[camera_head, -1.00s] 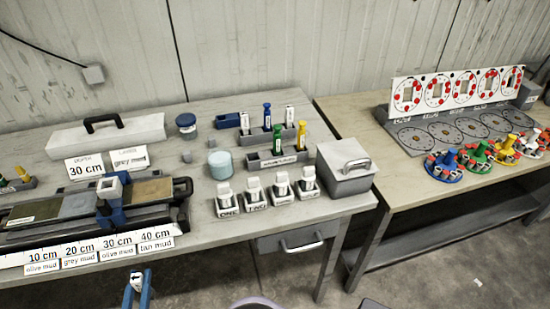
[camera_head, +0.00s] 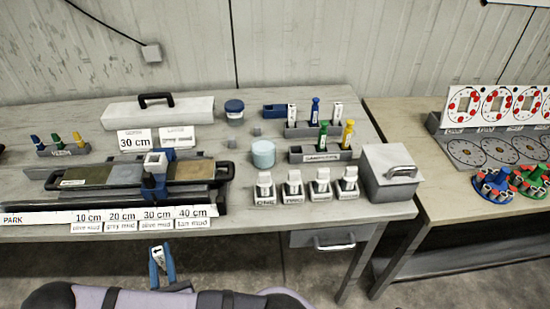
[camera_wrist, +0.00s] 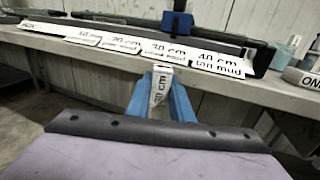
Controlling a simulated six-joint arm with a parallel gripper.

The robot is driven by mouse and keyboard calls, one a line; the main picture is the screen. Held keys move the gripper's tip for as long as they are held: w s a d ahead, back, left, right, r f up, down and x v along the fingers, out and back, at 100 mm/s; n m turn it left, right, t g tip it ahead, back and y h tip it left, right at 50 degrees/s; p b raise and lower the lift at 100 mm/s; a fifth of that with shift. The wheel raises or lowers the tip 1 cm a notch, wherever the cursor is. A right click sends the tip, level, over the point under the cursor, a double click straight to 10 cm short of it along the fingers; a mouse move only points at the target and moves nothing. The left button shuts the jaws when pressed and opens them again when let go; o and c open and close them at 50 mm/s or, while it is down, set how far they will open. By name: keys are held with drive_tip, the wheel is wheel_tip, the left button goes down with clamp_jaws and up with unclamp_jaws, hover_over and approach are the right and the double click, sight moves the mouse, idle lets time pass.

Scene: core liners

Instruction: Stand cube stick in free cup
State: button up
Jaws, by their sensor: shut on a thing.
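My gripper (camera_head: 161,258) is low in front of the table's near edge, below the label strip. In the wrist view its blue fingers (camera_wrist: 163,95) are shut on a white stick (camera_wrist: 160,88) with dark letters, partly hidden by the fingers; I take it as the cube stick. Which cup is the free cup, I cannot tell.
A long core tray (camera_head: 222,171) lies at left.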

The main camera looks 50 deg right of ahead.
drive_tip(key=shift+s+d+f+y, duration=0.3)
drive_tip(key=shift+s+d+f, duration=0.05)
drive_tip(key=shift+f, duration=0.05)
drive_tip(key=w+a+r+p, duration=0.1)
drive_tip(key=w+r+p, duration=0.45)
drive_tip(key=r, duration=0.35)
drive_tip(key=w+a+r+p, duration=0.1)
drive_tip(key=w+r+p, duration=0.45)
drive_tip(key=r, duration=0.25)
drive_tip(key=w+d+r+m+g+h+p, duration=0.35)
drive_tip(key=w+d+r+h, duration=0.2)
drive_tip(key=d+r, duration=0.7)
drive_tip(key=s+d+m+g+h+b, duration=0.2)
drive_tip(key=s+d+m+g, duration=0.15)
drive_tip(key=d, duration=0.65)
drive_tip(key=s+d+m+g+h+b, duration=0.25)
drive_tip(key=d+g, duration=0.25)
drive_tip(key=d, duration=0.4)
drive_tip(key=s+d+f+m+g+y+b, duration=0.25)
drive_tip(key=s+d+m+g, duration=0.65)
drive_tip(key=s+d, duration=0.85)
wheel_tip(320, 180, down, 11)
drive_tip(key=w+d+n+g+p, duration=0.1)
drive_tip(key=p, duration=0.1)
drive_tip(key=shift+w+d+n+g+h, duration=0.3)
drive_tip(key=shift+w+d+n+h, duration=0.05)
drive_tip(key=shift+d+h, duration=0.1)
